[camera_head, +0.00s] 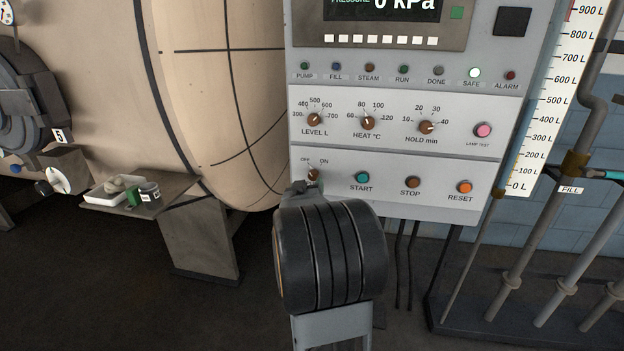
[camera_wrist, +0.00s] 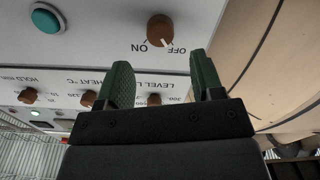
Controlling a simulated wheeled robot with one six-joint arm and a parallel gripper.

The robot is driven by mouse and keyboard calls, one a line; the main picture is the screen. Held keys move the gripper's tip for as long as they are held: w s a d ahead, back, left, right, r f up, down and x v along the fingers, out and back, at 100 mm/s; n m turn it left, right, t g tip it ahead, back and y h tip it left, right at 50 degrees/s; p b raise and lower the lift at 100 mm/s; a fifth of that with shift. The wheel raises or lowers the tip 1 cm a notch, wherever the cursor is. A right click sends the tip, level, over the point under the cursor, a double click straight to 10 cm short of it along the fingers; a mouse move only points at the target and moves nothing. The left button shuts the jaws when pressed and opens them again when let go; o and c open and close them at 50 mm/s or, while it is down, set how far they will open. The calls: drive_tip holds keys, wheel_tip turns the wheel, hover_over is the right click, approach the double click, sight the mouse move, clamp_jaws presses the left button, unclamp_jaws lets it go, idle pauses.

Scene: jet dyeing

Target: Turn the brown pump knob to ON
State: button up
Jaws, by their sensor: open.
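The brown pump knob (camera_head: 313,175) is on the lower left of the control panel (camera_head: 400,170), under the OFF and ON marks. It also shows in the wrist view (camera_wrist: 160,28), where the picture is upside down and its white pointer line is toward OFF. My gripper (camera_wrist: 161,66) is open, with its two green fingers apart. In the wrist view the knob appears beyond the gap between the fingertips, and nothing is held. In the head view my wrist hides most of the gripper just below the knob.
The green START button (camera_head: 362,177), STOP button (camera_head: 412,182) and orange RESET button (camera_head: 464,187) are right of the knob. The LEVEL knob (camera_head: 315,120) and HEAT knob (camera_head: 368,123) are above. A cream tank (camera_head: 215,90) stands close on the left.

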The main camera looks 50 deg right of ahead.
sight(313, 176)
drive_tip(key=shift+x, duration=3.2)
drive_tip(key=shift+c, duration=0.4)
